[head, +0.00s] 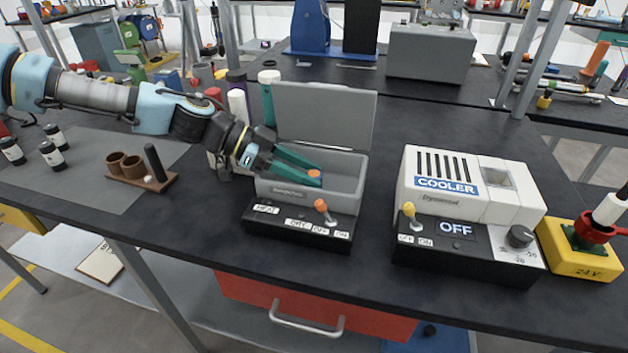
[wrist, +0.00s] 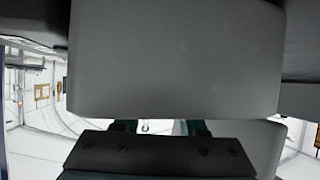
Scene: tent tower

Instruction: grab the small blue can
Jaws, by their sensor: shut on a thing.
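My gripper (head: 312,177) has green fingers and reaches from the left into an open grey box (head: 345,190) with a raised lid (head: 325,118). Its fingertips are shut on a small blue can (head: 318,183) with an orange patch on top. The can is mostly hidden by the fingers and the box's front wall. I cannot tell whether it touches the box floor. In the wrist view a large grey surface fills the middle and hides the can.
The box stands on a black base with an orange-tipped switch (head: 321,206). A white cooler (head: 420,180) reading OFF stands to the right, with a yellow block (head: 575,262) beyond it. A brown holder (head: 140,177) and dark bottles (head: 50,154) are on the left.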

